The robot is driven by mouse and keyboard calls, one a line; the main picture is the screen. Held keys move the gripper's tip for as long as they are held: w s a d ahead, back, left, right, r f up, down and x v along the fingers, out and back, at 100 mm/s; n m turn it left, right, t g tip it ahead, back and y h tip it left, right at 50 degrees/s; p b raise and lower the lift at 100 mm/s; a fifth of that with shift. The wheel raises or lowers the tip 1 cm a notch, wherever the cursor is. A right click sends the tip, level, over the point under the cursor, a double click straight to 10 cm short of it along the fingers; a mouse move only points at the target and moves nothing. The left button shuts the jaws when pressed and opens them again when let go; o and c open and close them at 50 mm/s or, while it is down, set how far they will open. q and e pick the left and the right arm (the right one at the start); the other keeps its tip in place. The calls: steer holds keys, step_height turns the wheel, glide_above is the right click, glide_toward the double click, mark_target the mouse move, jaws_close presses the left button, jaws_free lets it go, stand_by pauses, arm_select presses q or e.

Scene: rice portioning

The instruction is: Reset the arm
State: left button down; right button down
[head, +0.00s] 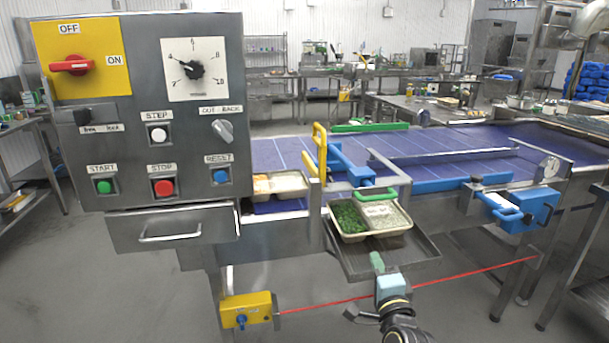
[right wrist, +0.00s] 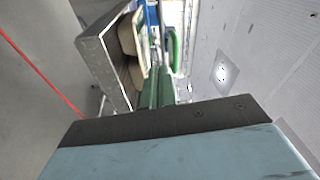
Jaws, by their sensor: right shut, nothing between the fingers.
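My right gripper (head: 376,262) is low in the head view, in front of the near edge of the metal tray shelf (head: 385,262). Its green fingers (right wrist: 160,88) are together and hold nothing. On the shelf sits a food tray (head: 372,236) with a green compartment and a white, rice-like one. In the right wrist view the metal shelf (right wrist: 112,50) and pale tray edges (right wrist: 130,40) lie beyond the fingertips, seen at a steep tilt. I cannot tell the gap between fingertips and shelf. My left gripper is not in view.
A grey control box (head: 140,130) with switches and buttons stands at the left. A purple conveyor belt (head: 290,150) runs behind the shelf, with another tray (head: 278,184) on it. A red cord (head: 440,281) stretches from a yellow switch box (head: 247,310) across the front, near my right arm.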

steer(key=s+f+n+g+y, duration=0.1)
steer(key=s+f+n+g, duration=0.45)
steer(key=s, duration=0.45)
steer(key=s+f+n+g+y, duration=0.1)
steer(key=s+f+n+g, duration=0.3)
steer(key=s+f+n, duration=0.4)
steer(key=s+d+n+g+h, duration=0.2)
steer(key=s+n+g, duration=0.35)
steer(key=s, duration=1.35)
step_height(320, 180, down, 24)
steer(key=s+d+g, duration=0.2)
steer(key=s+d+f, duration=0.3)
steer(key=s+f, duration=0.4)
steer(key=s, duration=0.1)
steer(key=s+d+f+g+h, duration=0.1)
steer(key=s+d+f, duration=0.3)
steer(key=s+f, duration=0.4)
steer(key=shift+f, duration=0.2)
steer(key=shift+d, duration=0.1)
